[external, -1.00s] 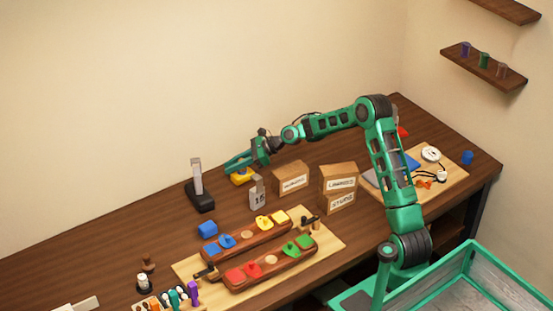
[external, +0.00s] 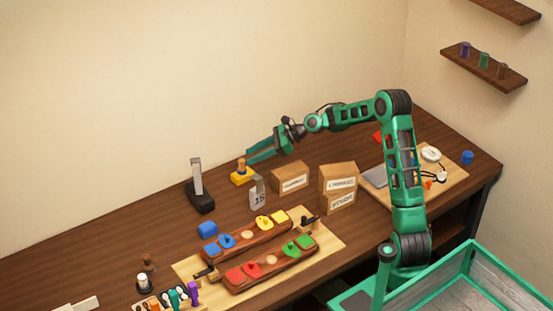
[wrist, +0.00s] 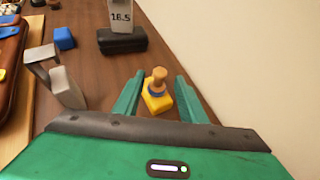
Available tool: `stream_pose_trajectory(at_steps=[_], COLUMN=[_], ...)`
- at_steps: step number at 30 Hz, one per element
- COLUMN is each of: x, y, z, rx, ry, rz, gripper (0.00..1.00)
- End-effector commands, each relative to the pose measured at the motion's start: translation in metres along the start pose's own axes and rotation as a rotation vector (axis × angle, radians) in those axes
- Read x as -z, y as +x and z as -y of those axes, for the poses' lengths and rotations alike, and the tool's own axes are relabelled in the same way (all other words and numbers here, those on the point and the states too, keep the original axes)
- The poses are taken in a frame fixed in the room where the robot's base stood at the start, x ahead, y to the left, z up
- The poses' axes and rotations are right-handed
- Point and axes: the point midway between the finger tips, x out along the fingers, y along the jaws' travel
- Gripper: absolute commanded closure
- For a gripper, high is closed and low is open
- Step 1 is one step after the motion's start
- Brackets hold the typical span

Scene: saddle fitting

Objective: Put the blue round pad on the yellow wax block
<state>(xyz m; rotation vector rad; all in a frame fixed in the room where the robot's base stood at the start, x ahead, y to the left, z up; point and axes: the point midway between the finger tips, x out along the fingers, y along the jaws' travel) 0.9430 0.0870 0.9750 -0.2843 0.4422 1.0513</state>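The yellow wax block (wrist: 158,104) lies on the table; it also shows in the external view (external: 241,178). The blue round pad (wrist: 157,92) rests on top of the block, with its wooden knob (wrist: 159,76) upright; the knob also shows in the external view (external: 242,164). My gripper (external: 252,158) is open and empty. In the wrist view its two fingers stand apart on either side of the block and knob. In the external view the fingers are above and to the right of the knob, apparently clear of it.
A black stand with a grey upright (external: 200,195) is left of the block. A grey number tag (external: 258,195) and cardboard boxes (external: 290,178) are close by. A blue block (external: 207,230) and wooden trays of coloured pieces (external: 270,265) lie in front.

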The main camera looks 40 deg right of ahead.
Motion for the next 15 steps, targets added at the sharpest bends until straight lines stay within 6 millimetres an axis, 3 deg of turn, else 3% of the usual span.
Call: stream_pose_trajectory(at_steps=[6,15], x=[0.0,0.0], y=[-0.022,-0.025], z=[0.0,0.0], rx=[0.001,0.0], ry=[0.0,0.0], rz=[0.001,0.001], gripper=[0.62,0.62])
